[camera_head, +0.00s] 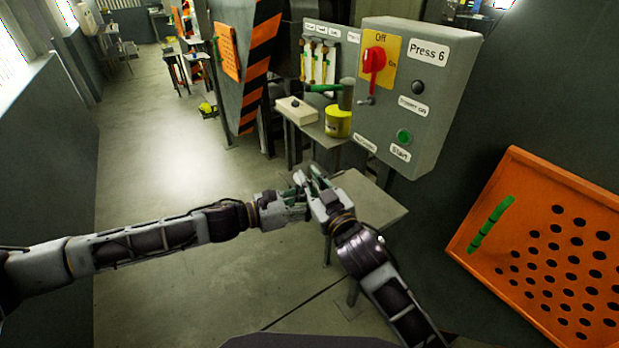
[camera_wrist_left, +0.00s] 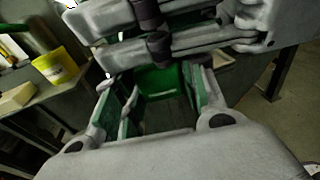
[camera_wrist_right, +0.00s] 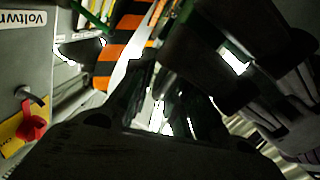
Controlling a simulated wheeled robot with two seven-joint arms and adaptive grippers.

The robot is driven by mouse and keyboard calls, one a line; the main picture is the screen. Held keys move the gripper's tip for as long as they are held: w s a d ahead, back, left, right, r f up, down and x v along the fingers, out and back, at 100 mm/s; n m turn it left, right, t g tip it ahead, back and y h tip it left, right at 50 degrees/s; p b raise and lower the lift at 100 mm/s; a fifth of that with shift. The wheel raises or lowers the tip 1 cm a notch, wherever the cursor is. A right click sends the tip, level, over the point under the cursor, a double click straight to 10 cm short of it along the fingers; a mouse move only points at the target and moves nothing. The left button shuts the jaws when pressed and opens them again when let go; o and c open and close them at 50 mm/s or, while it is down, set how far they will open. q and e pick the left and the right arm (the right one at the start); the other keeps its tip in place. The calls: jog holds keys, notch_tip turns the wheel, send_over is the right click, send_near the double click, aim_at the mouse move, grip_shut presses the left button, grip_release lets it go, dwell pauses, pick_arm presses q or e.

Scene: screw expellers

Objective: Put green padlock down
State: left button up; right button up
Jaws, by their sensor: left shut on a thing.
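The green padlock (camera_wrist_left: 160,80) shows in the left wrist view as a green block between the green-padded fingers of my left gripper (camera_wrist_left: 152,100), which is shut on it. In the head view my left gripper (camera_head: 292,203) meets my right gripper (camera_head: 310,181) over the near left edge of a small grey table. The padlock is too hidden by the grippers there to make out. My right gripper (camera_wrist_right: 168,85) has its fingers apart, with no held thing visible between them. Its fingers cross just beyond the padlock in the left wrist view; I cannot tell whether they touch it.
The small grey table (camera_head: 378,205) has a bare top. Behind it, a shelf (camera_head: 318,133) holds a yellow tub (camera_head: 338,122) and a pale box (camera_head: 297,110). The Press 6 control box (camera_head: 440,90) stands above; an orange perforated panel (camera_head: 545,180) is at right.

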jog(key=shift+w+a, duration=0.3)
jog(key=shift+w, duration=0.3)
grip_shut()
pick_arm(q)
jog(key=o, duration=1)
jog(key=shift+o, duration=0.2)
jog(key=shift+a, duration=0.1)
jog(key=v, duration=1.1)
jog(key=shift+s+a, duration=0.15)
jog(key=shift+a, duration=0.2)
